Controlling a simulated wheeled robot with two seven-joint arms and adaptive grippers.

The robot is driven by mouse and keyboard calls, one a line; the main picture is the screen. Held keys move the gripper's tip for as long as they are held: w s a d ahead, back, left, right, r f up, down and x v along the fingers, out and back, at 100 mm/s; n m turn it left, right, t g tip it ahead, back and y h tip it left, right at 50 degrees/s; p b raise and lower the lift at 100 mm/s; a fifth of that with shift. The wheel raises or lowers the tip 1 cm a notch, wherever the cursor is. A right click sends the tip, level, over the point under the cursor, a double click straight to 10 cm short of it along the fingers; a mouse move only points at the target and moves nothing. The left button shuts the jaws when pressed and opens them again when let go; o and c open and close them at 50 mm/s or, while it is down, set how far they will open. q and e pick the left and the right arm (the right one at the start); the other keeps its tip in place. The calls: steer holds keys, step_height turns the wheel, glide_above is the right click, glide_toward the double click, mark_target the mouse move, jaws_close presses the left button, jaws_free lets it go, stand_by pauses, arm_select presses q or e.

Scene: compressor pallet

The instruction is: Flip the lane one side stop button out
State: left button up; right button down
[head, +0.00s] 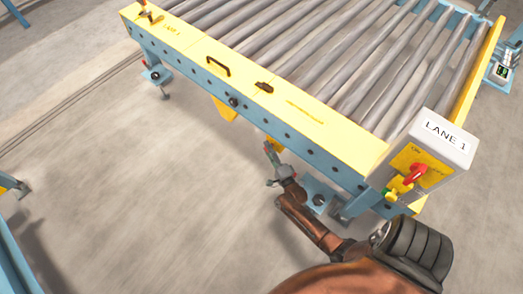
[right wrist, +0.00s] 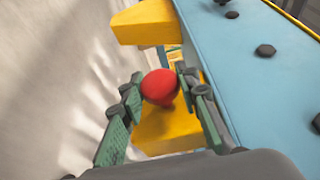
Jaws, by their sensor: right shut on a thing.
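The lane one side stop button (right wrist: 160,87) is a round red knob on a yellow bracket (right wrist: 168,132), seen in the right wrist view below the conveyor's blue side rail (right wrist: 262,95). My right gripper (right wrist: 163,85) is shut on the red knob, with one finger on each side of it. In the head view the right gripper (head: 268,152) is beside the blue rail of the lane 1 conveyor, and the knob cannot be made out there. A bit of its yellow bracket (head: 275,144) shows by the fingertips. My left gripper is not in view.
The roller conveyor (head: 300,98) fills the top of the head view. A LANE 1 box (head: 448,134) with a red rotary switch (head: 415,172) stands at its near right corner. Another yellow bracket (head: 224,109) hangs farther left. The floor (head: 140,190) to the left is clear.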

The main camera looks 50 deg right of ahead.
steer(key=shift+a+f, duration=0.15)
steer(key=shift+a, duration=0.15)
steer(key=c, duration=1.9)
jaws_free()
steer(key=o, duration=0.5)
steer(key=shift+d, duration=0.1)
steer(key=shift+c, duration=0.2)
steer(key=v, duration=1.2)
